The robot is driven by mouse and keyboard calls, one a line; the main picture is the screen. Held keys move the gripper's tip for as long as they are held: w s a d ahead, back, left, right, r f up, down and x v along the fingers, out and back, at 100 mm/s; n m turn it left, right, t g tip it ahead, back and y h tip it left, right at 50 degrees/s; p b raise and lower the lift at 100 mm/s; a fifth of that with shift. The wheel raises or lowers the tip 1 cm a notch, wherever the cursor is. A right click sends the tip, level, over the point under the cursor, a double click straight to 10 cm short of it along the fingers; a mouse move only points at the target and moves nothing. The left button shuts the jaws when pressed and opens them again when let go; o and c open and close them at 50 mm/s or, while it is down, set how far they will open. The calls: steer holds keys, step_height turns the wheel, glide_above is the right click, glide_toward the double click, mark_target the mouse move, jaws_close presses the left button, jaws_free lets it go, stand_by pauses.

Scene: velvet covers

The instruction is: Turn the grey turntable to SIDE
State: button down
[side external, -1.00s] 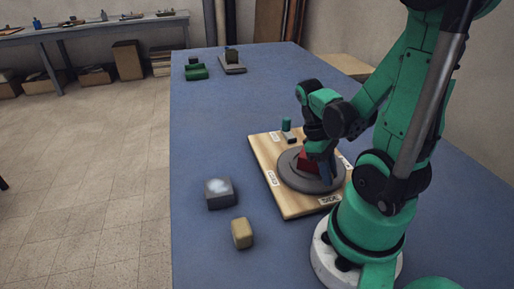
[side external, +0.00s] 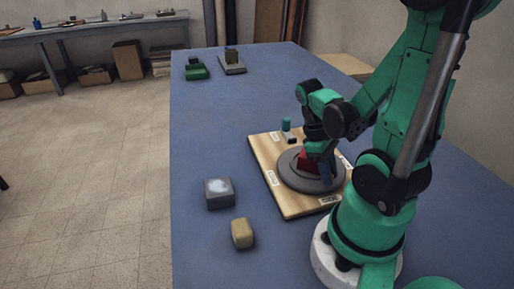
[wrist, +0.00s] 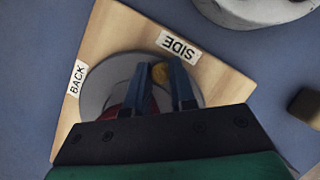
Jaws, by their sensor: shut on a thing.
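The grey turntable (side external: 286,174) sits on a square wooden board (side external: 291,207), and its disc also shows in the wrist view (wrist: 97,92). In the wrist view, a white SIDE label (wrist: 179,46) lies just past my fingertips and a BACK label (wrist: 75,79) is at the left. A red piece (side external: 305,161) stands on the disc. My gripper (wrist: 160,76) is down over the disc, shut on this piece. A yellowish part (wrist: 160,73) shows between the blue fingers. The fingers and palm hide much of the piece and disc.
A teal peg (side external: 286,124) stands at the board's far edge. A dark block with a pale top (side external: 219,193) and a tan block (side external: 242,233) lie left of the board. Green and grey objects are at the table's far end. The blue table between is clear.

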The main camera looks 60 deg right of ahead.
stand_by(0.4)
steer(key=shift+w+a+m, duration=0.15)
steer(key=shift+w+m, duration=0.05)
steer(key=shift+m, duration=0.3)
steer(key=c, duration=0.7)
jaws_free()
steer(key=shift+r, duration=0.1)
steer(key=shift+v, duration=2.7)
